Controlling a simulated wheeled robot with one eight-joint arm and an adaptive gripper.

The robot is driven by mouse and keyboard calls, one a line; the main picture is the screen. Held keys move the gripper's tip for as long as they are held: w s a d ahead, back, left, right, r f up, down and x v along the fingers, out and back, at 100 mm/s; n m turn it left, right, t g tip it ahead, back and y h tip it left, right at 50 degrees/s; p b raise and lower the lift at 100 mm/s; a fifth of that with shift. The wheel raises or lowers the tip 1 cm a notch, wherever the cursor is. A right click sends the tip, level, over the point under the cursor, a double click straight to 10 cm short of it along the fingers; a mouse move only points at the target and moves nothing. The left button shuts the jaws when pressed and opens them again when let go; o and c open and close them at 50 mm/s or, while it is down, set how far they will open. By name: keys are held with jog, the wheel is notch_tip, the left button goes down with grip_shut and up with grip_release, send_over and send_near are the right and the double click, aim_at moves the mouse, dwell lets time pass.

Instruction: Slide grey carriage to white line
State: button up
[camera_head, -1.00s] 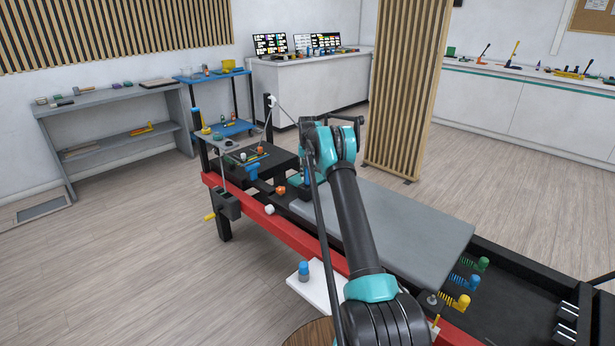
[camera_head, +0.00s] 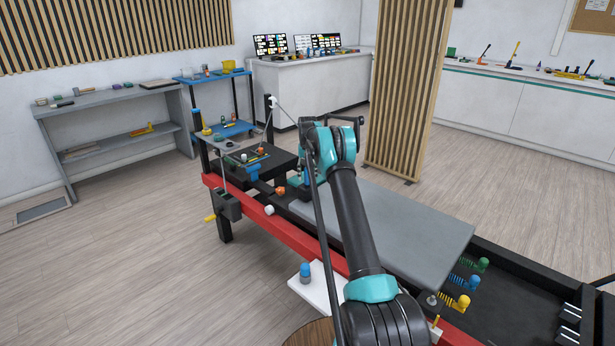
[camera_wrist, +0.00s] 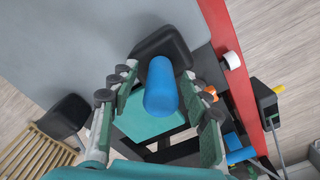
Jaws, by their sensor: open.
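The grey carriage (camera_head: 400,228) is a flat padded platform on the red-railed frame; it also fills the upper left of the wrist view (camera_wrist: 85,40). A blue upright cylinder (camera_wrist: 161,90) stands beside a black pad (camera_wrist: 163,42) at the carriage's end. My gripper (camera_wrist: 160,108) is open, with a finger on each side of the blue cylinder; I cannot tell whether they touch it. In the head view my arm mostly hides the gripper. A small white piece (camera_head: 269,210) sits on the red rail; I cannot make out a clear white line.
The red rail (camera_head: 300,240) runs along the frame's near side. Coloured springs (camera_head: 466,283) are at the carriage's right end. A black box with a yellow knob (camera_head: 227,204) hangs on the rail's left part. A slatted divider (camera_head: 408,90) stands behind.

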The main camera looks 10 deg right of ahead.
notch_tip(320, 180, up, 12)
jog(key=shift+f, duration=0.1)
dwell(0.4)
jog(key=shift+s+r, duration=0.15)
jog(key=shift+r, duration=0.1)
jog(key=s+a+r+n+t, duration=0.1)
jog(key=s+r, duration=0.2)
jog(key=s, duration=1)
jog(key=s+a+r+t, duration=0.1)
jog(key=s+r, duration=0.3)
jog(key=s, duration=0.9)
jog(key=s+f, duration=0.4)
jog(key=s, duration=0.7)
jog(key=s+f+t, duration=0.1)
jog(key=s+f, duration=0.3)
jog(key=s, duration=0.8)
jog(key=s+a+f+t, duration=0.1)
jog(key=s+f, duration=0.3)
jog(key=s, duration=0.7)
jog(key=shift+s+n, duration=0.4)
jog(key=shift+r, duration=0.1)
